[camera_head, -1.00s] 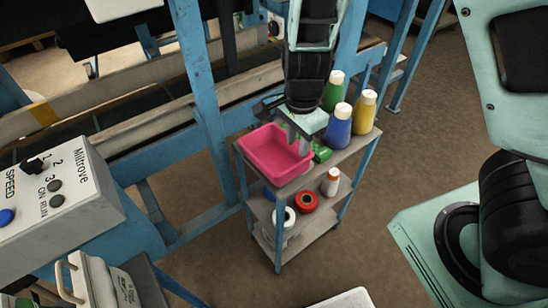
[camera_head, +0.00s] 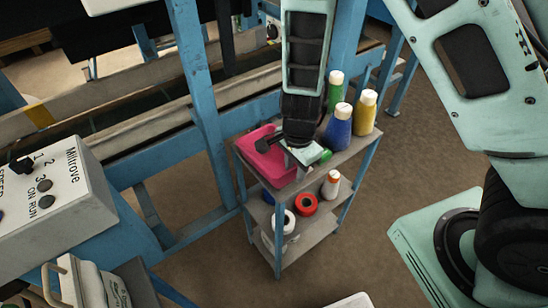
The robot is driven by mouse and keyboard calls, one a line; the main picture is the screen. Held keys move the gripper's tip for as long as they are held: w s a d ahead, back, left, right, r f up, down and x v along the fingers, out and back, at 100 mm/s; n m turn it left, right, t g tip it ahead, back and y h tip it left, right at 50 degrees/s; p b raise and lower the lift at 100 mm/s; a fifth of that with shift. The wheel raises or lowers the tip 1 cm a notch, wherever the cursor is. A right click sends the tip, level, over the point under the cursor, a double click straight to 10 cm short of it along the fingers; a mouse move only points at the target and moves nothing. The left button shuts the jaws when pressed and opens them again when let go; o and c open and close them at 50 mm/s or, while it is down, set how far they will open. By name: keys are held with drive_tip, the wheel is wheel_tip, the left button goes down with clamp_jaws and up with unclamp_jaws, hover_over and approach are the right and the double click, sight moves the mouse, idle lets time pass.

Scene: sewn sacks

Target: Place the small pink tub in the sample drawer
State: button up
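The pink tub (camera_head: 256,152) is an open, low-sided tray on the top shelf of a blue-framed trolley. My gripper (camera_head: 297,163) is pointing down at the tub's right side, low over its right wall. The gripper body hides much of the tub's right half. A pale finger shows by the wall, but the gap between the fingers is hidden, and I cannot tell whether they touch the tub. I cannot make out a sample drawer in this view.
Blue, yellow and green bottles (camera_head: 338,128) stand on the trolley (camera_head: 322,172) right of my gripper, with a small green item close by. Spools and a small bottle fill the shelf below. A control box (camera_head: 50,200) is at left. Blue posts rise behind.

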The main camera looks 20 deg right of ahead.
clamp_jaws()
